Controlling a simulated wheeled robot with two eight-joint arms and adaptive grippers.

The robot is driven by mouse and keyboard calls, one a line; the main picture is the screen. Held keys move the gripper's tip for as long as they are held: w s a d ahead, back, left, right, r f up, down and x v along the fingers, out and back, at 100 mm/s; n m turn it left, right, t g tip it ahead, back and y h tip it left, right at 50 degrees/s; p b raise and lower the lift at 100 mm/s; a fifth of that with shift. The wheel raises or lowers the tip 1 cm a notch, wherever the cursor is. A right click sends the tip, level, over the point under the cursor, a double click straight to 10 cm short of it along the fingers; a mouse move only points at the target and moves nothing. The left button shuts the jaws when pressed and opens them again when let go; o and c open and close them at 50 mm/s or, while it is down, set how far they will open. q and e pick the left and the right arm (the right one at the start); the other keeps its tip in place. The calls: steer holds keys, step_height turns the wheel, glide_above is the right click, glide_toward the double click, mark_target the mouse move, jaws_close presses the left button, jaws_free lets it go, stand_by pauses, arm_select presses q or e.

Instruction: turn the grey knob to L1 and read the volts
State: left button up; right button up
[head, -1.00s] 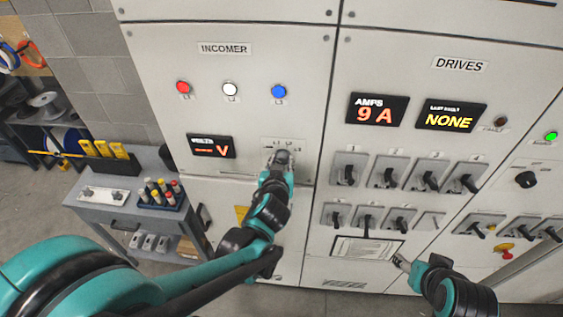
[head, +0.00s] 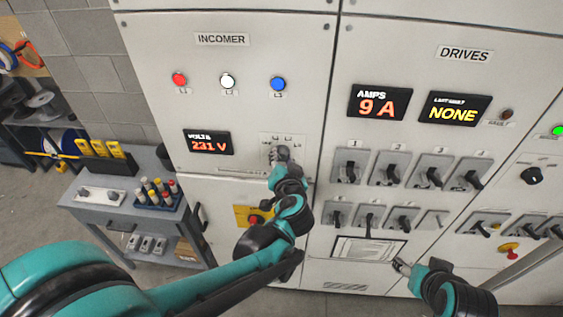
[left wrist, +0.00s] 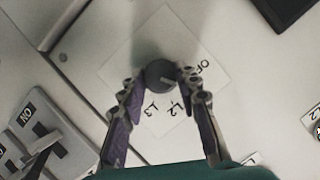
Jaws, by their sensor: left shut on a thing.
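The grey knob (left wrist: 161,75) sits on a pale square plate (left wrist: 140,45) on the INCOMER panel. In the left wrist view OFF, L2 and L3 are readable; L1 is not, and my right-hand finger covers part of the plate. A light pointer mark on the knob is angled to the right, toward that finger. My left gripper (left wrist: 160,78) is shut on the knob, one finger on each side; it also shows in the head view (head: 280,156). The volts display (head: 208,143) reads 231 V. My right gripper (head: 401,266) is low before the DRIVES panel, apart from everything.
Red, white and blue lamps (head: 228,81) are above the display. A yellow plate with a red knob (head: 254,218) is below my left gripper. Black switches (head: 390,168) fill the DRIVES panel at right. A grey cart (head: 105,209) stands at left.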

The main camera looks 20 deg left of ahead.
arm_select(q)
steer(key=shift+m+y+b, duration=0.4)
steer(key=shift+m+b, duration=0.05)
steer(key=shift+m, duration=0.15)
steer(key=o, duration=1.1)
steer(key=shift+w, duration=0.1)
steer(key=shift+o, duration=0.2)
steer(key=v, duration=1.2)
steer(key=shift+f, duration=0.1)
steer(key=s+a+f+n+g+h+b, duration=0.1)
steer(key=s+f+g+h+b, duration=0.1)
steer(key=f+b, duration=1)
steer(key=s+a+f+n+g+h+b, duration=0.1)
steer(key=s+f+g+h+b, duration=0.2)
steer(key=f+b, duration=1)
step_height(320, 180, down, 9)
steer(key=shift+s+a+f+h, duration=0.1)
steer(key=shift+s+a+h, duration=0.15)
steer(key=shift+s+h, duration=0.9)
